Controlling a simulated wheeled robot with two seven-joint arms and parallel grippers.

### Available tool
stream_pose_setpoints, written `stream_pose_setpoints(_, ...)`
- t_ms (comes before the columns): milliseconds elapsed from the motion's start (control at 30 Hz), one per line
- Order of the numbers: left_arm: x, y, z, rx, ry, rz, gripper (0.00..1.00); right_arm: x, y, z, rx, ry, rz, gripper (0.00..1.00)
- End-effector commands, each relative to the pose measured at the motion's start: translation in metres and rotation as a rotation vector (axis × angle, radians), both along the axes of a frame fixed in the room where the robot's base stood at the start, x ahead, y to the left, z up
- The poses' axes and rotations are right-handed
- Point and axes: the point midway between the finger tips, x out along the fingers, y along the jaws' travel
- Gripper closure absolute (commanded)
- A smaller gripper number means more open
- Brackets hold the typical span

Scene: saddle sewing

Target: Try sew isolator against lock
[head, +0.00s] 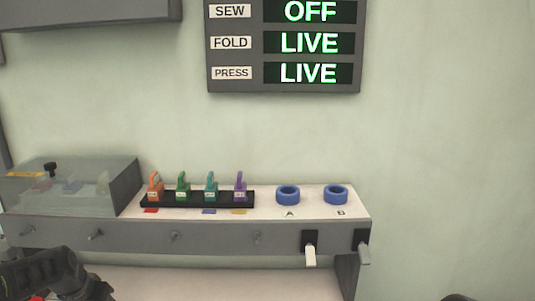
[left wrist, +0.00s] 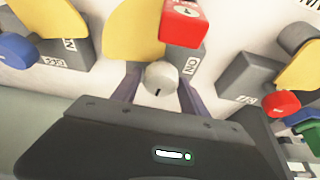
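In the left wrist view, a round grey knob (left wrist: 160,77) with a black mark lies between the two fingers of my left gripper (left wrist: 159,86). The fingers flank it closely; I cannot tell whether they press on it. A red padlock (left wrist: 184,22) marked with a number hangs just beyond, by a yellow plate (left wrist: 132,30) and a grey block with an ON label. It is unclear which isolator this is. In the head view, part of my left arm shows at the bottom left; its fingertips are out of frame. My right gripper is not visible.
The head view's status board (head: 284,45) reads SEW OFF, FOLD LIVE, PRESS LIVE. A shelf holds a black rack (head: 197,200) of coloured padlocks, blue rings A (head: 288,196) and B (head: 336,195), and a clear-topped box (head: 75,185). Neighbouring grey blocks (left wrist: 245,80) flank the left gripper.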

Motion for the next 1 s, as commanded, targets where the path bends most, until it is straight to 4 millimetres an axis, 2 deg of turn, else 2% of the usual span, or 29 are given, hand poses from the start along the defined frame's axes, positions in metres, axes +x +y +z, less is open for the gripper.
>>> stream_pose_setpoints(33, 0.000, 0.000, 0.000, 0.000, 0.000, 0.000, 0.44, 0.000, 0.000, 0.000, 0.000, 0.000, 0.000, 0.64)
stream_pose_setpoints(133, 0.000, 0.000, 0.000, 0.000, 0.000, 0.001, 0.35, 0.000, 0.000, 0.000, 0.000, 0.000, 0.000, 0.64)
stream_pose_setpoints(467, 0.000, 0.000, 0.003, -0.001, 0.000, 0.002, 0.35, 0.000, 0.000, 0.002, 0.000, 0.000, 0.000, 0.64)
stream_pose_setpoints(800, 0.000, 0.000, 0.038, 0.000, -0.001, 0.001, 0.35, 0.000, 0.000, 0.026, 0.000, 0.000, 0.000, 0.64)
stream_pose_setpoints(1000, 0.000, -0.001, 0.050, -0.001, 0.001, 0.001, 0.35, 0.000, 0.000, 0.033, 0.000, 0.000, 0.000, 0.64)
